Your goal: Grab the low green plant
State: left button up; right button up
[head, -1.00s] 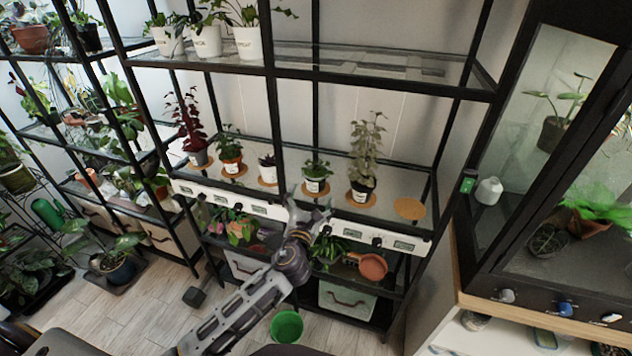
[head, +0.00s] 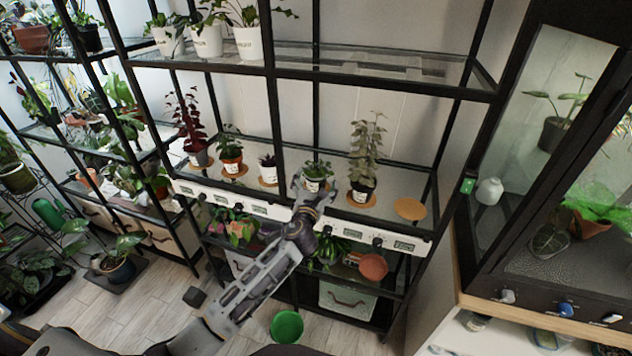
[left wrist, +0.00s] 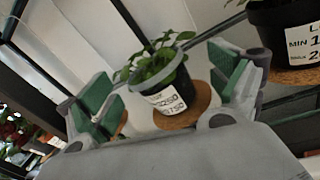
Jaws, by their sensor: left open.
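The low green plant (head: 317,168) stands upright in a dark pot with a white label, on the middle shelf. In the left wrist view the plant (left wrist: 160,62) sits on a round cork mat (left wrist: 196,108). My left gripper (head: 313,184) is at the shelf's front edge, right in front of the pot, and covers part of it in the head view. Its green-padded fingers are open, one at each side of the pot in the left wrist view, with gaps showing. Whether they reach fully around the pot I cannot tell. My right gripper is not in view.
A tall pale plant (head: 365,160) in a dark pot stands close on the right. A small white pot (head: 268,170) stands on the left. An empty cork mat (head: 410,209) lies at the right end. The upper glass shelf (head: 370,62) hangs above.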

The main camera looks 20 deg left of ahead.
aim_at(319, 166)
pick_arm(q)
jog(key=shift+w, duration=0.25)
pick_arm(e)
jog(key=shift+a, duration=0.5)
pick_arm(q)
jog(key=shift+w+a, duration=0.1)
jog(key=shift+w, duration=0.05)
jog(key=shift+w+a, duration=0.15)
jog(key=shift+w, duration=0.75)
jog(key=shift+w+a, duration=0.15)
jog(key=shift+w, duration=1.35)
jog(key=shift+a, duration=0.1)
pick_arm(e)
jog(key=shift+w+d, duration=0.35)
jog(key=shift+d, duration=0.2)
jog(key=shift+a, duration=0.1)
